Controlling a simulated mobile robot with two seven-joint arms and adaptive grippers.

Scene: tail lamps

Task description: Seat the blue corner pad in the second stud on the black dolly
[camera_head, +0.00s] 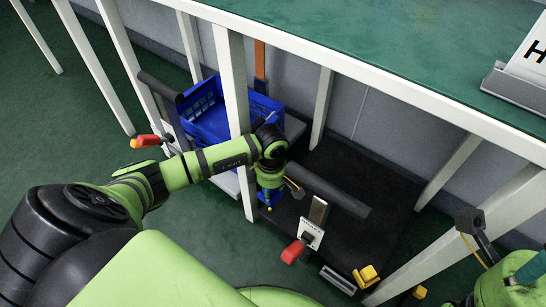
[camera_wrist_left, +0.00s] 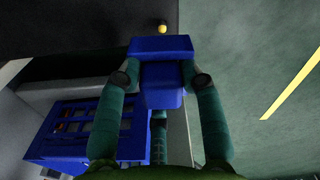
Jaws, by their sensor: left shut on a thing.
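The blue corner pad (camera_wrist_left: 160,47) is held between the fingertips of my left gripper (camera_wrist_left: 160,79) in the left wrist view. In the head view, my left gripper (camera_head: 268,193) points down at the left edge of the black dolly (camera_head: 382,205), under the table; the pad is mostly hidden there. A small yellow stud (camera_wrist_left: 163,29) shows just beyond the pad, on the dark dolly's edge. I cannot tell the height gap between them. My right arm's end (camera_head: 515,275) is at the lower right, partly cut off, and its jaws are unclear.
A blue crate (camera_head: 203,112) stands behind my left arm. A white table leg (camera_head: 234,90) rises close to my left wrist. A dark push bar (camera_head: 328,190) and a red-handled lever (camera_head: 294,250) are near the gripper. Yellow corner pieces (camera_head: 366,276) are at the dolly's front.

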